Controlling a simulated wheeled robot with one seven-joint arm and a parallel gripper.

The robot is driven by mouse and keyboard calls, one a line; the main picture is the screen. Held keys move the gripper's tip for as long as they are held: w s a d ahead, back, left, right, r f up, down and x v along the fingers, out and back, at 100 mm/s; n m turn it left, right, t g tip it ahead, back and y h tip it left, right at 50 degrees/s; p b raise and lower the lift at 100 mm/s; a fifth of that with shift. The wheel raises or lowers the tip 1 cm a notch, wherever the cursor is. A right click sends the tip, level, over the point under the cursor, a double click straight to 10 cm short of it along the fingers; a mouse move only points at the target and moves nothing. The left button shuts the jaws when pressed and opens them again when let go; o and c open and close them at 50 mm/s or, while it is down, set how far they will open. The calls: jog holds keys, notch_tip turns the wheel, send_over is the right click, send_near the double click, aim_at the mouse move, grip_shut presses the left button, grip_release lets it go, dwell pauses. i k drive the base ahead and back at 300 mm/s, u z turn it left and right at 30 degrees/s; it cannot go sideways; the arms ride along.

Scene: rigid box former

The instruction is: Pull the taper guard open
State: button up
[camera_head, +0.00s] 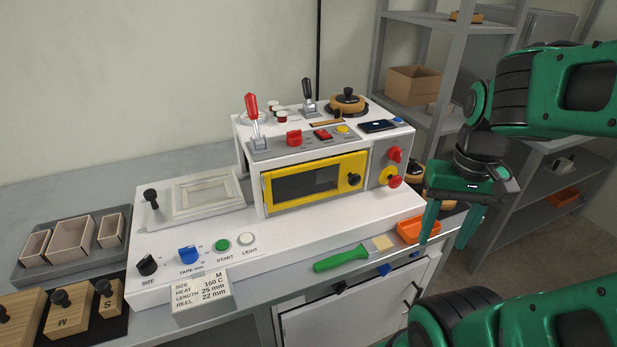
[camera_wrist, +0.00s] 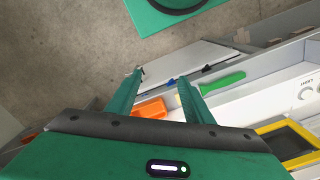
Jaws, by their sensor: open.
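The white box-forming machine (camera_head: 330,226) stands on the bench. The guard looks shut. Part of its yellow frame also shows at the lower right of the wrist view (camera_wrist: 268,127). My gripper (camera_head: 445,241) is to the right of the machine, apart from the guard and knob, fingers pointing down. The fingers (camera_wrist: 160,76) are spread with nothing between them.
An orange tray (camera_head: 416,232) and a green-handled brush (camera_head: 341,258) lie by the machine's front right edge. A red-handled lever (camera_head: 252,117) rises on top. The space in front of the guard looks clear.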

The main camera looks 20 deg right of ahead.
aim_at(352, 166)
jog(key=u, duration=0.85)
jog(key=k, duration=0.9)
jog(key=z, duration=0.85)
jog(key=i, duration=0.55)
